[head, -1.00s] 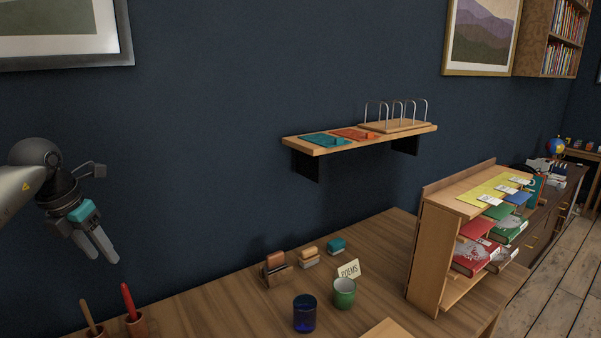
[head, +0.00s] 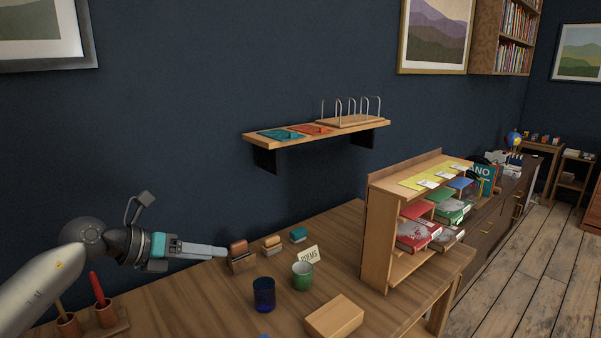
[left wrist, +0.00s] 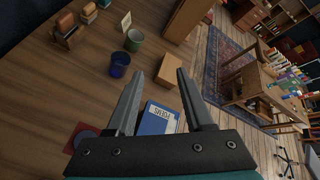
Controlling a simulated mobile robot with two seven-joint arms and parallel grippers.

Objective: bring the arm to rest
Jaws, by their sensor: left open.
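My left gripper (head: 205,251) reaches in from the left in the head view, above the desk (head: 200,300), its fingers pointing right. In the left wrist view its two fingers (left wrist: 157,88) are apart with nothing held between them. Beyond and below them lie a blue book (left wrist: 157,119) with a white label and a wooden block (left wrist: 240,76) on the desk. In the head view the fingertips appear just left of a brown stamp-like block (head: 239,249); whether they touch cannot be told. My right gripper is not in view.
A blue cup (head: 264,294), a green mug (head: 302,276) and a "POEMS" card (head: 309,255) stand on the desk. A small bookshelf (head: 378,235) stands at the right. A wall shelf (head: 370,128) hangs above. A pot holder with a red pen (head: 97,289) is below my left arm.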

